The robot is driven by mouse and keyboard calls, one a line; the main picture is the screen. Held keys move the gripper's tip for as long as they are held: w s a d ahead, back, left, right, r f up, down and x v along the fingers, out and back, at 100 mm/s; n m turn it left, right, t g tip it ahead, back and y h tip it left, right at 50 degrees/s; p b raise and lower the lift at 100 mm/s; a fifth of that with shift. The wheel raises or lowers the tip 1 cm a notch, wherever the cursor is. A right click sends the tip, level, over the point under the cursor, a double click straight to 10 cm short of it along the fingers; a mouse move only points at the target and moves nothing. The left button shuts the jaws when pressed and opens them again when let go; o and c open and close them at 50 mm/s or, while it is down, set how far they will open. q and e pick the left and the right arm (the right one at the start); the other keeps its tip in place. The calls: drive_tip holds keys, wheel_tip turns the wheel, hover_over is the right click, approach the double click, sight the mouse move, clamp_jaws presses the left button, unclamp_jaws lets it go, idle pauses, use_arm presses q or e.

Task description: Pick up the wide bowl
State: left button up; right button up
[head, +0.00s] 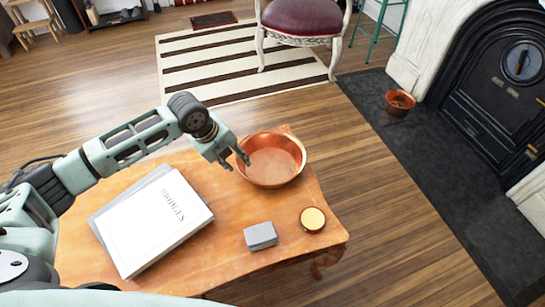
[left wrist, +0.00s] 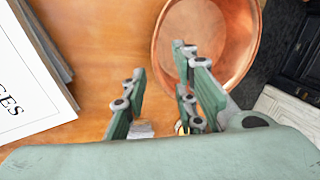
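The wide bowl (head: 272,160) is a shallow copper bowl standing upright on the wooden table. It looks empty, and its inside also shows in the left wrist view (left wrist: 232,40). My left gripper (head: 236,161) is at the bowl's left rim with its fingers apart and nothing held. In the left wrist view (left wrist: 158,62) one finger is outside the rim and the other overlaps the bowl. I cannot tell whether either finger touches the bowl. My right gripper is not in view.
The wooden table (head: 225,268) holds a white book (head: 150,225) on a grey one, a small grey box (head: 260,236) and a round copper tin (head: 313,219). A copper pot (head: 399,102) stands by the black fireplace. A chair (head: 303,20) is beyond the table.

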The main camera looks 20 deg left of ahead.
sight(242, 171)
use_arm(q)
drive_tip(key=x, duration=0.1)
drive_tip(key=b+x, duration=0.1)
drive_tip(key=x, duration=0.3)
drive_tip(key=shift+s+f, duration=0.35)
drive_tip(key=shift+w+d+f, duration=0.1)
drive_tip(key=shift+f, duration=0.25)
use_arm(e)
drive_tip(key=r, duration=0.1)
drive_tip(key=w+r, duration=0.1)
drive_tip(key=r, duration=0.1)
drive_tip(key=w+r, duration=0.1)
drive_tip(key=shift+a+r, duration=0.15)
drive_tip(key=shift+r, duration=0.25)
use_arm(q)
clamp_jaws()
drive_tip(key=shift+r, duration=0.1)
